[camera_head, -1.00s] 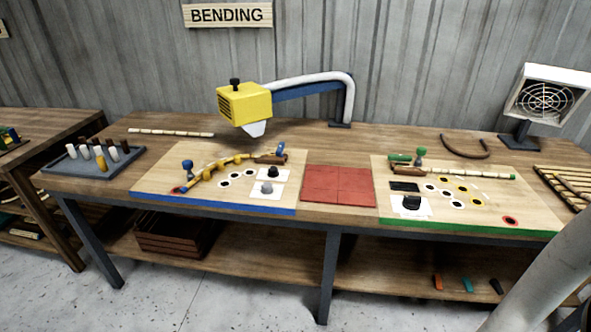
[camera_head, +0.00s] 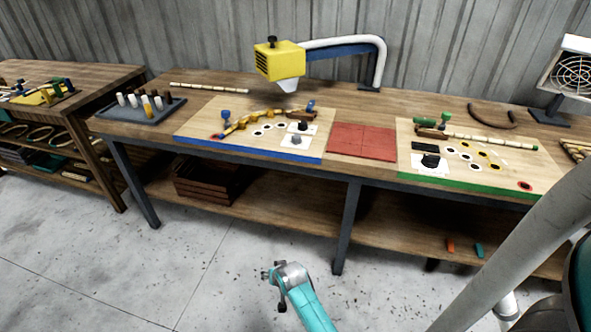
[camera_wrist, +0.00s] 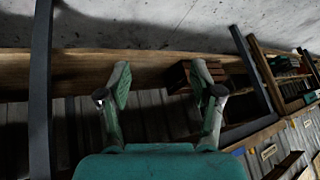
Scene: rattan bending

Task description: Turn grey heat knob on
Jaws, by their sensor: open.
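The grey knob (camera_head: 296,140) sits on a white plate at the front right of the blue-edged board (camera_head: 200,131) in the head view. A black knob (camera_head: 302,126) is on another white plate just behind it. My gripper (camera_head: 266,270) is in front of the bench, low and well apart from the knobs, over the floor in the picture. In the wrist view its two fingers (camera_wrist: 162,92) are spread wide with nothing between them. The wrist view shows no knob. How far the grey knob is turned is too small to tell.
A yellow heater head (camera_head: 279,61) on a blue arm hangs above the board's back. A red mat (camera_head: 362,140) and a green-edged board (camera_head: 470,183) with a black knob lie to the right. A grey tray of pegs (camera_head: 140,108) is at left. Crates (camera_head: 208,184) sit on the lower shelf.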

